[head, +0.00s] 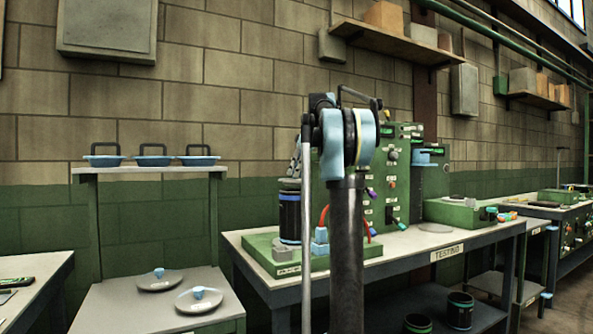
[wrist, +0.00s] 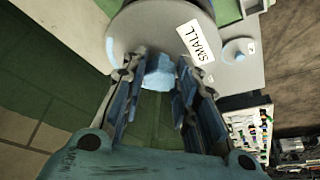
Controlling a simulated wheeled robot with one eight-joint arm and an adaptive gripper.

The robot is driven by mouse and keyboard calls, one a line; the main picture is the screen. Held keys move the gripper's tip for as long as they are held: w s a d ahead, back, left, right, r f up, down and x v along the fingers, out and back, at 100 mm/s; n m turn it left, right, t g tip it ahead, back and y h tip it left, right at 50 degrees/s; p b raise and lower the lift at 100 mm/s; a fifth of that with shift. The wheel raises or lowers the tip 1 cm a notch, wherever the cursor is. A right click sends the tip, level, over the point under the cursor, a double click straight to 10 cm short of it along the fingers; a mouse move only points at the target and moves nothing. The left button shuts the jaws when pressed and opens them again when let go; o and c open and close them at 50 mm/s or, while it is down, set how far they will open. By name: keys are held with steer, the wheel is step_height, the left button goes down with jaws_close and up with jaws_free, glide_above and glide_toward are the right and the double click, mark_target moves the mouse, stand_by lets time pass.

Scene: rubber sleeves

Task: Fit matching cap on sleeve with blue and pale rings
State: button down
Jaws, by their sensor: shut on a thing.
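My gripper (wrist: 160,75) is shut on the blue knob (wrist: 159,71) of a round grey cap (wrist: 135,28). A white label reading SMALL shows by the cap's right side in the wrist view. A black sleeve (head: 290,219) with blue and paler rings stands upright on the green fixture at the left of the testing table. In the head view a grey disc (head: 290,184) shows right above this sleeve; whether it touches the rim I cannot tell. My arm hides most of the gripper there. Two more grey caps with blue knobs (head: 158,284) (head: 202,302) lie on the left stand.
The green fixture (head: 262,250) has blue and red parts beside the sleeve. A green control panel (head: 395,165) rises behind my arm. Two dark sleeves (head: 460,312) (head: 417,324) stand on the lower shelf. Several blue dishes with black handles (head: 153,160) sit on the upper shelf.

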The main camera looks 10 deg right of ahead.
steer(key=shift+f, duration=1.45)
steer(key=shift+f, duration=0.1)
steer(key=c, duration=1.2)
jaws_free()
steer(key=v, duration=1.2)
steer(key=s+a+f+m+h, duration=0.1)
steer(key=s+f+m, duration=0.3)
steer(key=s+f, duration=1)
steer(key=s+a+f+m+h, duration=0.1)
steer(key=s+f+m, duration=0.3)
steer(key=s+f, duration=1)
steer(key=s+a+f+m+h, duration=0.2)
steer(key=s+f+m, duration=0.2)
steer(key=s+f, duration=1)
step_height(320, 180, down, 13)
steer(key=shift+a+r, duration=0.15)
